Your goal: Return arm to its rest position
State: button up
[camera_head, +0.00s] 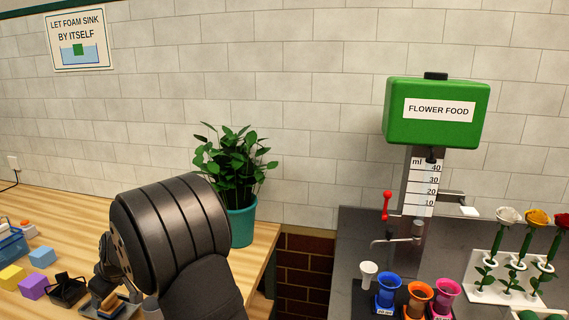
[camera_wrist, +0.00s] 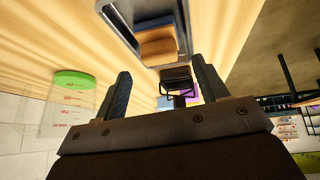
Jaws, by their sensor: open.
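My gripper is open and empty in the wrist view (camera_wrist: 160,90), with its two dark fingers standing apart. Beyond the fingers lie a metal tray (camera_wrist: 122,25) with an orange and blue block (camera_wrist: 158,45) in it, and a black wire holder (camera_wrist: 176,82). In the head view my dark arm covers the lower left middle, and the gripper's fingertips cannot be made out there. The tray with its block (camera_head: 103,305) shows just left of my arm, partly hidden by it.
Yellow (camera_head: 12,277), purple (camera_head: 34,287) and blue (camera_head: 42,256) blocks lie on the wooden table at left. A potted plant (camera_head: 240,222) stands behind my arm. At right are a green flower food dispenser (camera_head: 437,130), colored cups (camera_head: 389,290) and a rose rack (camera_head: 490,292).

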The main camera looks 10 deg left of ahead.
aim_at(109, 299)
jog(key=x, duration=0.3)
jog(key=shift+a+f, duration=0.1)
jog(key=shift+f, duration=0.05)
notch_tip(109, 299, up, 4)
jog(key=shift+w+r, duration=0.1)
jog(key=shift+r, duration=0.15)
jog(key=w+d+r, duration=0.6)
jog(key=d+r, duration=0.1)
jog(key=d, duration=0.3)
jog(key=shift+t, duration=0.3)
jog(key=w+a+f, duration=0.1)
jog(key=a+f, duration=0.2)
jog(key=a, duration=0.1)
jog(key=w+a+f, duration=0.2)
jog(key=a, duration=0.2)
jog(key=w+a+f, duration=0.1)
jog(key=a+f, duration=0.2)
jog(key=a, duration=0.1)
jog(key=shift+w+f, duration=0.3)
jog(key=shift+f, duration=0.05)
jog(key=a, duration=0.8)
jog(key=shift+a+f, duration=0.1)
jog(key=shift+a, duration=0.85)
jog(key=shift+o, duration=0.2)
